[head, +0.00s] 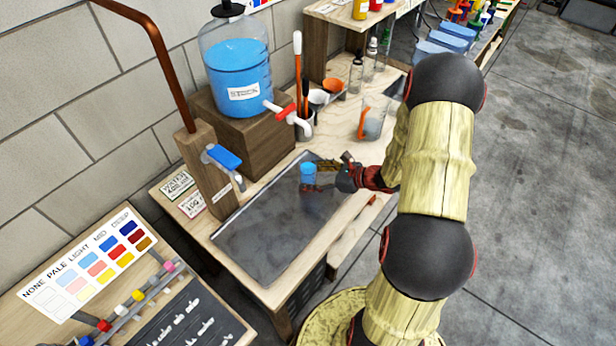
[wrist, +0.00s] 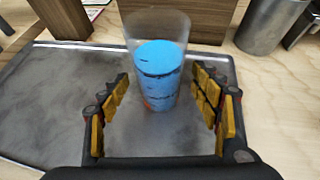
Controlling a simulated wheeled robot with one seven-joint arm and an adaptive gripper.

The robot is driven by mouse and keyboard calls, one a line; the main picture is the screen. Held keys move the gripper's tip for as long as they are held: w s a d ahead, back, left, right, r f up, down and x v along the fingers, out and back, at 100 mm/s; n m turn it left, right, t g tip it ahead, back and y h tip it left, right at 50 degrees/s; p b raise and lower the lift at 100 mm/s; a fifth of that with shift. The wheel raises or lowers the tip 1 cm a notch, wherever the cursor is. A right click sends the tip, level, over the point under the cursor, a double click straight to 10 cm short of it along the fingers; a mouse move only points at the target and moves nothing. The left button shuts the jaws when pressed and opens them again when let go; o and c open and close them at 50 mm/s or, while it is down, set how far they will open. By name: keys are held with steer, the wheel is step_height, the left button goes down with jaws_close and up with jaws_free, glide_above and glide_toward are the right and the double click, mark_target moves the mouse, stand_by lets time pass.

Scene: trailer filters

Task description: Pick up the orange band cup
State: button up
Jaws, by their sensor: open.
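A clear cup with blue liquid (wrist: 158,75) stands upright on the grey metal tray, between the fingers of my gripper (wrist: 165,92) in the wrist view. A small orange patch shows low on its side, with dark marks above it. The same cup (head: 308,172) shows in the head view at the fingertips of my gripper (head: 318,178). My gripper is open around the cup, with gaps on both sides. Another clear cup (head: 374,121) with an orange mark and greyish contents stands farther back on the bench. I cannot tell whether its mark is a band.
The grey tray (head: 260,240) has free room at left and front. A wooden block with a blue tap (head: 224,157) and a blue-filled jug (head: 238,70) with a white spout stand at the back. Several tools and bottles crowd the back right.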

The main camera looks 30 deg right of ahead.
steer(key=shift+x, duration=1.2)
steer(key=c, duration=0.3)
steer(key=c, duration=1.1)
steer(key=shift+c, duration=1)
steer(key=shift+r, duration=0.15)
